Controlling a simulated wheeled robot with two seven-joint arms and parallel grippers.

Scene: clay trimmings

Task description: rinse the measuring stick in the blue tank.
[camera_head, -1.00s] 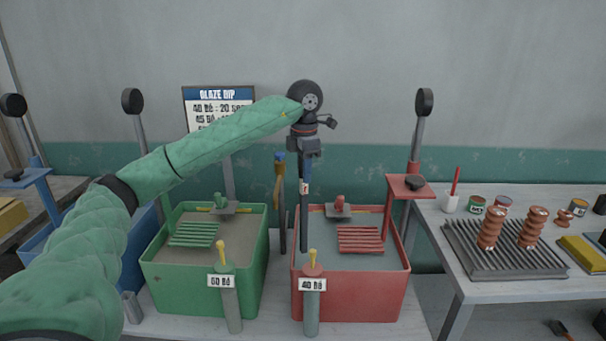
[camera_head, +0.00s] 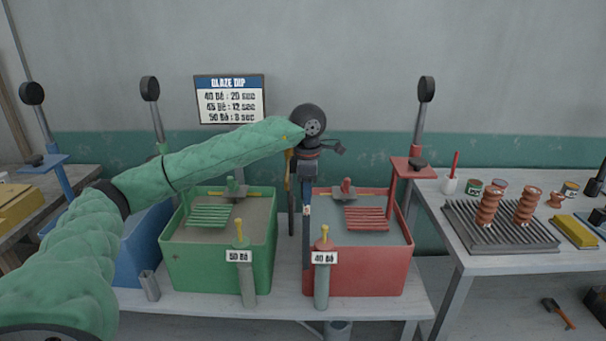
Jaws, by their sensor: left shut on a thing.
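My left gripper (camera_head: 308,176) is shut on the measuring stick (camera_head: 307,232), a dark, narrow bar with a blue upper part. The stick hangs upright at the left edge of the red tank (camera_head: 365,270), beside the gap to the green tank (camera_head: 215,268). I cannot tell how far its lower end is from the bench. The blue tank (camera_head: 142,262) is at the left, largely hidden behind my left arm; its inside is not visible. My right gripper is not in view.
Hydrometer holders labelled 50 Bé (camera_head: 246,285) and 40 Bé (camera_head: 322,285) stand in front of the tanks. Another dark stick (camera_head: 291,215) hangs behind the gap. A right-hand table holds a ribbed rack (camera_head: 500,235) with copper-coloured pieces.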

